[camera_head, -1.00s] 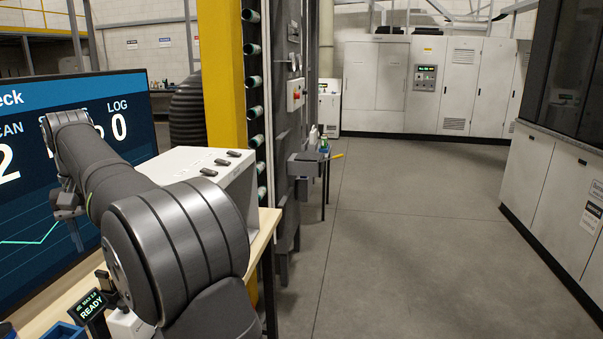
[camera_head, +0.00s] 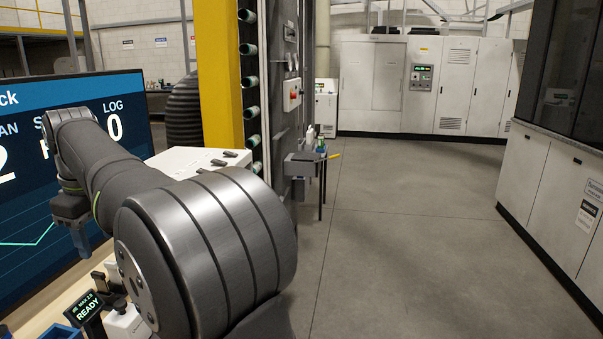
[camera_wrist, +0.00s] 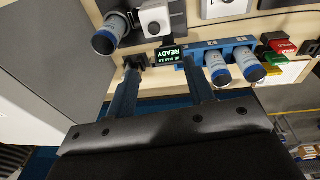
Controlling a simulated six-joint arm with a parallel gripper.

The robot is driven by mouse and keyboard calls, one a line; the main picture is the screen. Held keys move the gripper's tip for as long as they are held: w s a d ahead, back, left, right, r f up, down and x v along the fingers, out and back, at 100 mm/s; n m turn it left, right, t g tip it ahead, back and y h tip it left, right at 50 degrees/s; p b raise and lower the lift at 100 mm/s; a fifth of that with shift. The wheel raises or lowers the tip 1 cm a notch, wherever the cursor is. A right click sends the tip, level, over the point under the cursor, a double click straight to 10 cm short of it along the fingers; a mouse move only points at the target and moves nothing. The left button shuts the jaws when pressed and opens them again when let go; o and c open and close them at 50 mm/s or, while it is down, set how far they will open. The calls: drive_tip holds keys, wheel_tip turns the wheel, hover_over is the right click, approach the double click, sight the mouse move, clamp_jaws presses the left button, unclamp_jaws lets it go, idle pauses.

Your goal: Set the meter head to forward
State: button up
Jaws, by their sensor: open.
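A small meter with a lit READY display (camera_head: 87,308) stands on the bench at the lower left in the head view. Its display also shows in the wrist view (camera_wrist: 170,55), just beyond my fingertips. Beside it is a white block with a round dark face (camera_wrist: 152,18), seen as a white body in the head view (camera_head: 125,322). A small black part (camera_wrist: 136,61) lies near the left fingertip. I cannot tell which part is the meter head or which way it faces. My gripper (camera_wrist: 160,66) is open and empty; it hangs above the bench in the head view (camera_head: 80,240).
Blue-and-white cans (camera_wrist: 218,68) stand in a blue rack (camera_wrist: 238,40) at right, another can (camera_wrist: 106,40) at left. Coloured blocks (camera_wrist: 278,45) lie at far right. A large monitor (camera_head: 30,190) stands behind my arm. A white box (camera_head: 190,160) stands on the bench.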

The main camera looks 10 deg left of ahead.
drive_tip(key=shift+d+n, duration=0.1)
drive_tip(key=shift+n, duration=0.2)
clamp_jaws()
drive_tip(key=s+a+f+n+t, duration=0.1)
drive_tip(key=s+f+n, duration=0.3)
drive_tip(key=n, duration=0.5)
drive_tip(key=s+f+n+t, duration=0.2)
drive_tip(key=s+f+n, duration=0.2)
drive_tip(key=n, duration=0.6)
hover_over(119, 319)
drive_tip(key=s, duration=0.2)
drive_tip(key=shift+h, duration=0.4)
drive_tip(key=shift+w+d+f, duration=0.1)
drive_tip(key=shift+f, duration=2.4)
drive_tip(key=shift+w+d+f, duration=0.1)
drive_tip(key=shift+f, duration=2.4)
